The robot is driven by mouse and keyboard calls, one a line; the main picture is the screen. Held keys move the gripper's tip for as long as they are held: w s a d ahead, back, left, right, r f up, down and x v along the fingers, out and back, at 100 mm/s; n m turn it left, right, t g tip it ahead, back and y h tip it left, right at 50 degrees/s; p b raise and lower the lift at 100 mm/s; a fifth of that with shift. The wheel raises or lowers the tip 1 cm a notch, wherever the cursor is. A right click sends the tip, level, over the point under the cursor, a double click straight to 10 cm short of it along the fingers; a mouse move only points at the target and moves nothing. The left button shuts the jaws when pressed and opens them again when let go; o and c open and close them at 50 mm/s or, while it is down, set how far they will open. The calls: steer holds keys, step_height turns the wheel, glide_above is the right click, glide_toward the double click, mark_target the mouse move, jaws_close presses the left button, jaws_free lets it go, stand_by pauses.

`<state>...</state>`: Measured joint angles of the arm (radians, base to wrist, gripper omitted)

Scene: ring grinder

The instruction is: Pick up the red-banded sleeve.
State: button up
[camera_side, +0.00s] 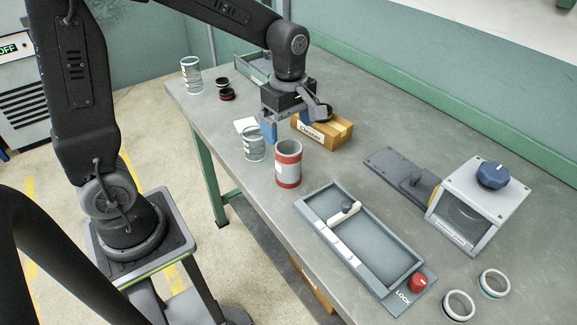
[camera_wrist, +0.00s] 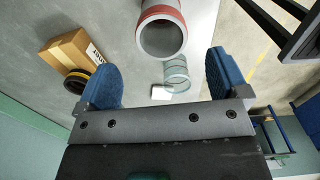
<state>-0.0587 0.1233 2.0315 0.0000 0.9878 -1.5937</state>
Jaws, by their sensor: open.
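The red-banded sleeve (camera_side: 288,165) is a grey open-topped cylinder with red bands at its top and bottom. It stands upright on the bench, in the middle of the side view. In the wrist view the sleeve (camera_wrist: 163,32) shows its open mouth at the top edge, beyond the fingertips. My gripper (camera_side: 284,124) is open and empty, above the bench on the far side of the sleeve and apart from it. Its two blue fingers (camera_wrist: 161,82) are spread wide in the wrist view, with no part of the sleeve between them.
A glass jar (camera_side: 254,146) stands close left of the sleeve. A cardboard box (camera_side: 323,132) lies behind it, to the right. A grey tray (camera_side: 384,259) with a clamp lies in front, right. A grinder (camera_side: 478,207) and loose rings (camera_side: 459,304) are farther right.

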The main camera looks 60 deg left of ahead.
mark_target(289, 158)
step_height(289, 158, down, 9)
steer(key=shift+s+d+f, duration=0.1)
steer(key=shift+d, duration=0.05)
stand_by(0.4)
steer(key=c, duration=1)
